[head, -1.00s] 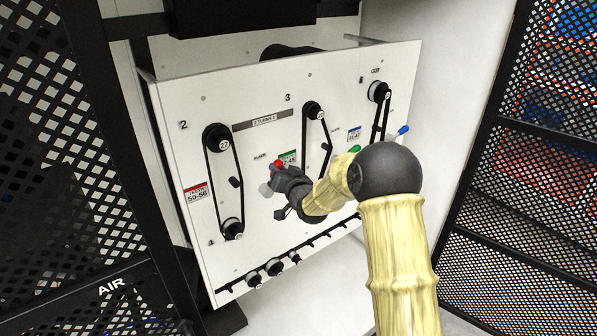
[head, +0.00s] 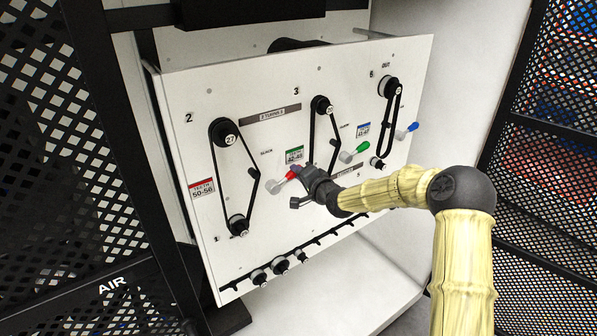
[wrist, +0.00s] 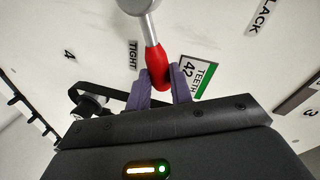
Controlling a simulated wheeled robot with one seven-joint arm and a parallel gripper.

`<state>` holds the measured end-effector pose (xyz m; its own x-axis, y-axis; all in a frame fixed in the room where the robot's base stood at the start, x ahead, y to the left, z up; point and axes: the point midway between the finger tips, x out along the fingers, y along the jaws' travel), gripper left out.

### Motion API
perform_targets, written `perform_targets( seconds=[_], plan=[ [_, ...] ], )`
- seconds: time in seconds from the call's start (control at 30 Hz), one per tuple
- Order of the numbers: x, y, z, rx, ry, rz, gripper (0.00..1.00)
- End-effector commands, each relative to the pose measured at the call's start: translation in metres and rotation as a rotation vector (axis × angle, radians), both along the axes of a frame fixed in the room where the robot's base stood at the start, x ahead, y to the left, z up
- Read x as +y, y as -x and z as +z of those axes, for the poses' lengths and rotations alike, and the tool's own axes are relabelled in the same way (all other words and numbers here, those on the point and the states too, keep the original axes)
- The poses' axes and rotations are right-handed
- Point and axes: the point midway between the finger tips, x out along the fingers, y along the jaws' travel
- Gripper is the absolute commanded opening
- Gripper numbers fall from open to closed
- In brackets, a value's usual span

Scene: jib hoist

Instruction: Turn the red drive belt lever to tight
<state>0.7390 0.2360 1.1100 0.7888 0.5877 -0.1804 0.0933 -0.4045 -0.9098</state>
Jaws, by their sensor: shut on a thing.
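The red lever (head: 291,175) sits on the white panel, right of the left belt, its grip pointing up and right from a pale hub (head: 277,187). In the wrist view its red grip (wrist: 157,68) lies between the purple fingers of my gripper (wrist: 160,88), which is shut on it. The grip's end is close beside the TIGHT label (wrist: 132,55); the SLACK label (wrist: 262,15) is partly cut off. The left drive belt (head: 258,180) bends outward to the right at its idler (head: 252,172). In the head view my gripper (head: 300,178) hides part of the grip.
A green lever (head: 362,147) and a blue lever (head: 412,126) stand to the right on the same panel. Black mesh guards (head: 545,190) flank the panel on both sides.

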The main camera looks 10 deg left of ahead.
Motion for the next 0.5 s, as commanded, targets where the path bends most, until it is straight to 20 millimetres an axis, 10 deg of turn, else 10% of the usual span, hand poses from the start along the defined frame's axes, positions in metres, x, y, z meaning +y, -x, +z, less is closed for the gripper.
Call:
perform_targets(
  seconds=[0.5],
  plan=[
    [-0.0041, -0.0016, -0.0148, 0.1, -0.101, 0.001, 0.0]
  ],
)
